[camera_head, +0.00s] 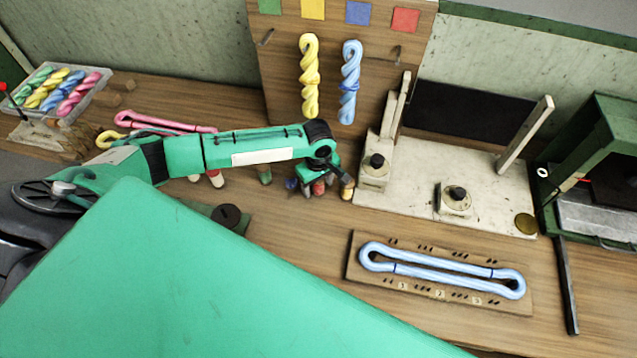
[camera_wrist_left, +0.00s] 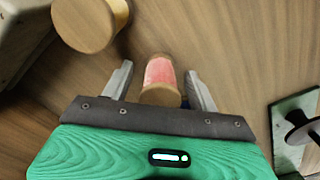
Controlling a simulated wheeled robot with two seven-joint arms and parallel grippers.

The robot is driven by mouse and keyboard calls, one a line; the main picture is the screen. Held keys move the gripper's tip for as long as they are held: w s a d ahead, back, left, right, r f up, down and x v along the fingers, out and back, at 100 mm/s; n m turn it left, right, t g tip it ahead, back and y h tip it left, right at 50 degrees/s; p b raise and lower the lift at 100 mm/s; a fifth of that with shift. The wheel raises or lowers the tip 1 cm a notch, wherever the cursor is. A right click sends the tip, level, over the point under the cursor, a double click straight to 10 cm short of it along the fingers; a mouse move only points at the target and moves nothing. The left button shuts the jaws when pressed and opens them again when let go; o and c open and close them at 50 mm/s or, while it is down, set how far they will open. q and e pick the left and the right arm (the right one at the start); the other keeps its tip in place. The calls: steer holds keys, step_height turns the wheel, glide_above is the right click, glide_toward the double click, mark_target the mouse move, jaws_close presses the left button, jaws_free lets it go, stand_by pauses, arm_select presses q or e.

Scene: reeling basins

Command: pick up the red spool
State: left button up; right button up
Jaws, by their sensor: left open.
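The red spool (camera_wrist_left: 160,72) stands upright on the wooden table between the two fingers of my left gripper (camera_wrist_left: 159,76) in the left wrist view. The fingers are apart, one on each side of it, with a gap visible at its left. In the head view the red spool (camera_head: 318,187) shows only partly below the green hand of my left gripper (camera_head: 318,182). A bit of blue shows behind the red spool by the right finger. My right gripper is not in view.
A yellow spool (camera_head: 347,189) stands close at the right; a green spool (camera_head: 264,174) and pale-and-red ones (camera_head: 215,178) stand at the left. A cream wooden stand (camera_head: 415,205) rises to the right. A board with a blue skein (camera_head: 440,292) lies in front.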

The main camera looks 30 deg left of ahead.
arm_select(q)
steer(key=shift+c, duration=0.2)
steer(key=c, duration=1)
steer(key=shift+c, duration=0.2)
steer(key=shift+r, duration=0.15)
